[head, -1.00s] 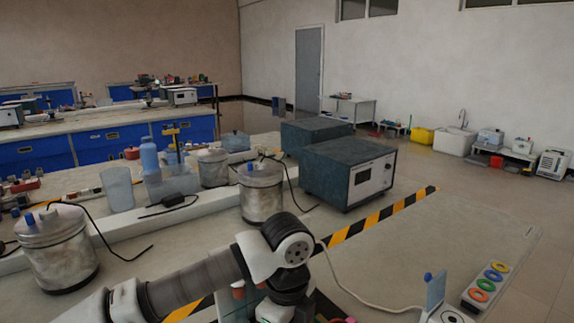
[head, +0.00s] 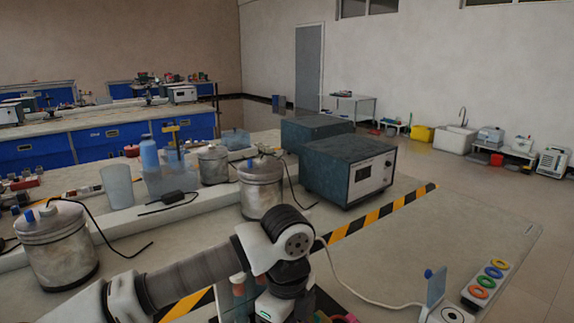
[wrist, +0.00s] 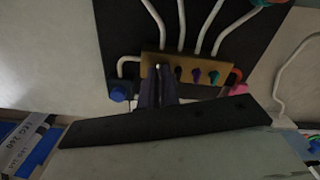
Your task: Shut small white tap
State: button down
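A small white tap (wrist: 158,67) shows in the wrist view at the left part of a brass-coloured block (wrist: 205,64). A row of black, purple and teal taps (wrist: 196,75) stands to its right on the same block. My gripper (wrist: 158,72) has its two dark fingers close together, with their tips right at the white tap. They partly hide it, and I cannot tell whether they touch it. In the head view my arm hides the block, and the fingers do not show there.
White tubes (wrist: 181,22) rise from the block over a dark panel. A blue knob (wrist: 119,93) is at its left end and a pink part (wrist: 238,89) at its right. In the head view, metal canisters (head: 261,188) and a dark instrument box (head: 347,168) stand on the bench beyond my arm.

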jog(key=shift+f+m+b, duration=0.2)
jog(key=shift+m+b, duration=0.2)
jog(key=shift+r+m, duration=0.2)
jog(key=shift+m, duration=0.3)
jog(key=shift+f+m+b, duration=0.2)
jog(key=shift+m+b, duration=0.5)
jog(key=shift+b, duration=0.2)
jog(key=c, duration=2.1)
grip_release()
jog(key=shift+r, duration=0.15)
jog(key=shift+o, duration=0.8)
jog(key=shift+r, duration=0.2)
